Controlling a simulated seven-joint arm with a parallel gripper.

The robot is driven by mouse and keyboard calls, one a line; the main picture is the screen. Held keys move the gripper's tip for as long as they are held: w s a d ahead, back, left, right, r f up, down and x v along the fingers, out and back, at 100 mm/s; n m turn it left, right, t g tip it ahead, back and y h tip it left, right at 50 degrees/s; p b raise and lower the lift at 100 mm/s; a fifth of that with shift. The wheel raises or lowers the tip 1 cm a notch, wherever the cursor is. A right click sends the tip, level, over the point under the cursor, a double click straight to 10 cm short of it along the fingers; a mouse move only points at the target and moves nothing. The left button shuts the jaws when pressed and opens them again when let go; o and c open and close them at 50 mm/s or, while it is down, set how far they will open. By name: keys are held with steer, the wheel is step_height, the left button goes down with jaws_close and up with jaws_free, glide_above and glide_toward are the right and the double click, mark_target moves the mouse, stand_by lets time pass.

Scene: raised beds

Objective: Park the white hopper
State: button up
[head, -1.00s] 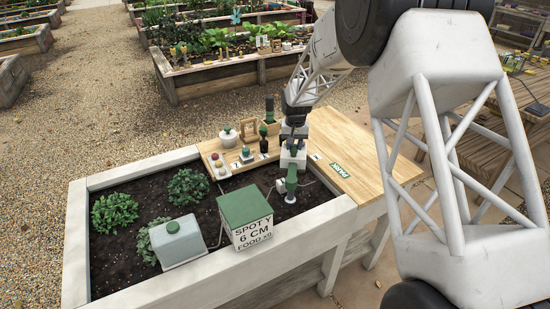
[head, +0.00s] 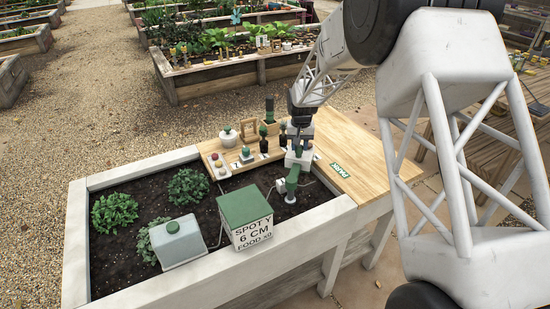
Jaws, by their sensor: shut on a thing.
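My gripper (head: 300,143) points down over the right end of the soil, beside the wooden shelf. It is shut on a white block-like body, which I take to be the white hopper (head: 298,160). A green spout-like part (head: 291,183) stands just below it, its lower end close to the soil. I cannot tell whether the two are joined or only lined up. A green PARK label (head: 341,170) lies on the bare wooden top to the right of the gripper. The jaws and the upper part of the held thing are small and partly hidden.
A box with a green lid (head: 246,208) and a grey-white tank (head: 178,240) stand in the bed (head: 75,245). Small pots and bottles stand along the shelf behind, including a white jar (head: 228,135). The wooden top around PARK is clear.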

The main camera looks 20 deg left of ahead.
steer(key=shift+d, duration=0.15)
steer(key=shift+d, duration=0.85)
steer(key=shift+s+d, duration=0.25)
steer(key=shift+d, duration=0.7)
steer(key=shift+s+d, duration=0.35)
steer(key=shift+d, duration=0.45)
